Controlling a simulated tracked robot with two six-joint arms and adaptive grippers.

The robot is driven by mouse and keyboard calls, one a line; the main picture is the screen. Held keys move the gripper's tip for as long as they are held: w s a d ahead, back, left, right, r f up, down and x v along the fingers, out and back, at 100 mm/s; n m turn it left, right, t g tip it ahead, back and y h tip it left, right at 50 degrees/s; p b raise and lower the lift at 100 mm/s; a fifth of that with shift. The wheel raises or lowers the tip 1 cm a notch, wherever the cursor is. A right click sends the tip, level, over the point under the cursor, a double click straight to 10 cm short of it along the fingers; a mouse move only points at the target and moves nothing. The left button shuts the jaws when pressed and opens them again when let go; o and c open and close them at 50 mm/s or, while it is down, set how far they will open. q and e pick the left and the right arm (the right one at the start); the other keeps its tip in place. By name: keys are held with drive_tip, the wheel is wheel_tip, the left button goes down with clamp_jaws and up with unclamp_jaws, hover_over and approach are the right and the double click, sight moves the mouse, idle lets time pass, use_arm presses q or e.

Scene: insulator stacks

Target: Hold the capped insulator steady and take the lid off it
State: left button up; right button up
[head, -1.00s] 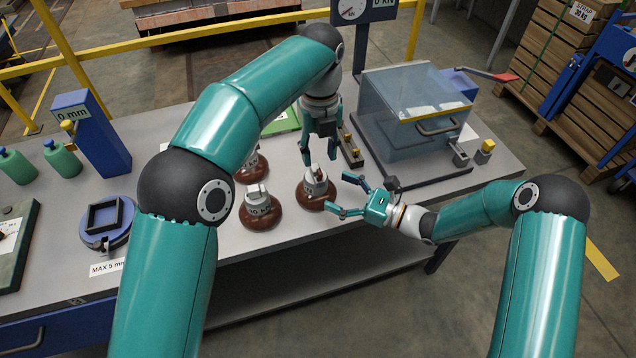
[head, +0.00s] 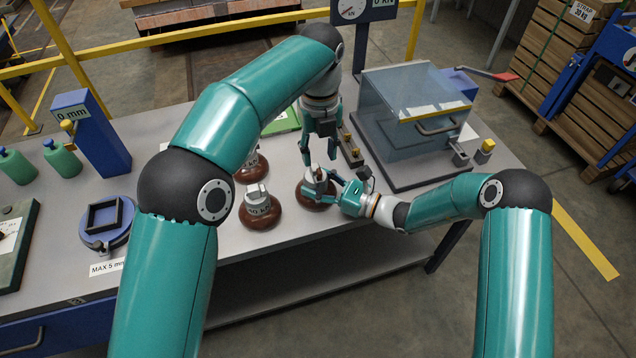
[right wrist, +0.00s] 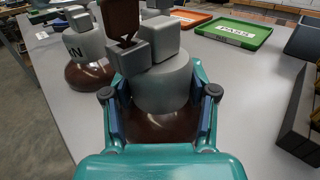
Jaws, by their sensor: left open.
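A brown insulator with a grey cap (head: 319,184) stands on the table in front of my right gripper (head: 323,186). In the right wrist view the fingers of my right gripper (right wrist: 159,100) flank this grey cap (right wrist: 162,85), one on each side. Whether both pads press on it I cannot tell. Grey blocks and a brown piece (right wrist: 121,18) show on top of the cap. My left gripper (head: 319,165) points down above the insulator, open and empty, its fingers apart. The insulator's lower body is partly hidden by the right gripper.
Another insulator (head: 261,212) stands close on the left, and a further one (head: 252,166) behind it is partly hidden by my left arm. A clear-walled box (head: 410,110) stands at the back right. The front table edge is clear.

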sight(319, 170)
drive_tip(key=c, duration=0.8)
use_arm(q)
drive_tip(key=shift+c, duration=0.5)
use_arm(e)
clamp_jaws()
use_arm(q)
drive_tip(key=shift+s+a+r, duration=0.25)
wheel_tip(319, 170, up, 5)
drive_tip(key=f, duration=1.1)
drive_tip(key=shift+w+d+f, duration=0.2)
drive_tip(key=shift+w+f, duration=0.05)
drive_tip(key=shift+f, duration=0.15)
